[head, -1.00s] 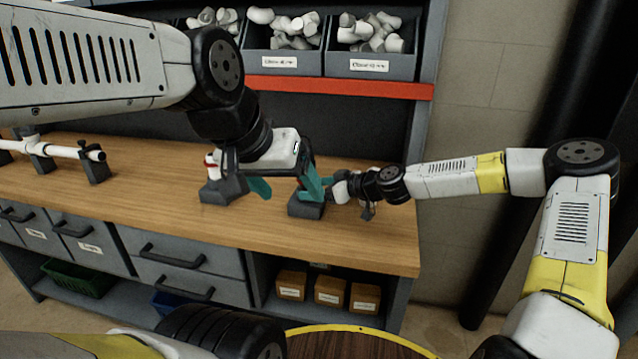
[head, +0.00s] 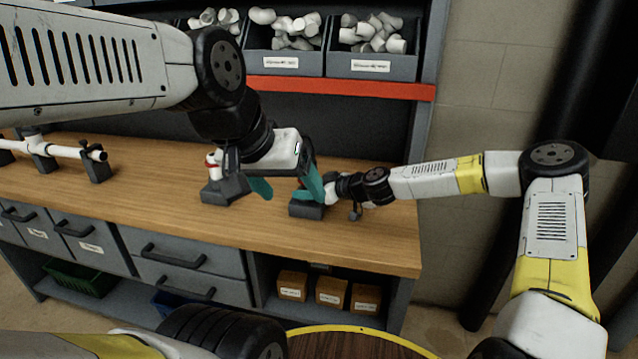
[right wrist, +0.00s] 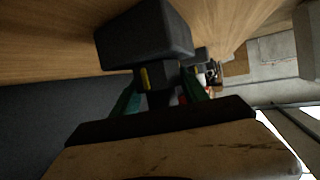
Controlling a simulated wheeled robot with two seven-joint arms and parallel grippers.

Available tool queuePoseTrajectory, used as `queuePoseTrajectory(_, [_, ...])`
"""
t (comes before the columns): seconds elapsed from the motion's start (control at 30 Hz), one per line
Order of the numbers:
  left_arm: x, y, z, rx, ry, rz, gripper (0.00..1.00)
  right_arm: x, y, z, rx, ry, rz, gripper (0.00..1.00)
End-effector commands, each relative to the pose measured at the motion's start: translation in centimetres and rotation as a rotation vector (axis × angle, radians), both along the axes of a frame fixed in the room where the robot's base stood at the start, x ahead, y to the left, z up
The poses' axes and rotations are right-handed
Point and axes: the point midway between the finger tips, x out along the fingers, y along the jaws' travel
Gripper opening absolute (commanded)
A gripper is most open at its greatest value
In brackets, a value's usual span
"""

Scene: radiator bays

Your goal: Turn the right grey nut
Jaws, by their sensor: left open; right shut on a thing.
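In the right wrist view, the right grey nut (right wrist: 158,76) is a dark collar with a yellow mark, beside a dark holder block (right wrist: 145,36). My right gripper (right wrist: 162,97) is shut on this nut, with green fingers on both sides. In the head view my right gripper (head: 333,191) is at the right holder block (head: 306,209), and the nut is hidden there. My left gripper (head: 287,189) is open, its teal fingers spread above the bench between the left holder block (head: 222,191) and the right one. The left gripper's body hides the middle of the fitting.
The wooden workbench (head: 370,235) is clear in front of the holders. A white pipe (head: 63,150) on dark supports lies at the left. Bins of white fittings (head: 370,65) and a red shelf edge (head: 345,88) are behind. Dark vertical pipes (head: 515,230) stand at the right.

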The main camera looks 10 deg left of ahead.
Motion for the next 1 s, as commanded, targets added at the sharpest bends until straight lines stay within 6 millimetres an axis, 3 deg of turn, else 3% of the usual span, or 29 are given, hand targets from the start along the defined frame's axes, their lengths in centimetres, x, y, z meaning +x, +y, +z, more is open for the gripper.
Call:
queuePoseTrajectory(0.37, [0.0, 0.0, 0.0, 0.0, 0.0, 0.0, 0.76, -0.11, 0.09, 0.09, -0.002, -0.003, -0.097, 0.12])
queuePoseTrajectory(1.0, [0.0, 0.0, 0.0, 0.0, 0.0, 0.0, 0.76, -0.18, 0.4, 0.33, 0.0, -0.008, -0.663, 0.12])
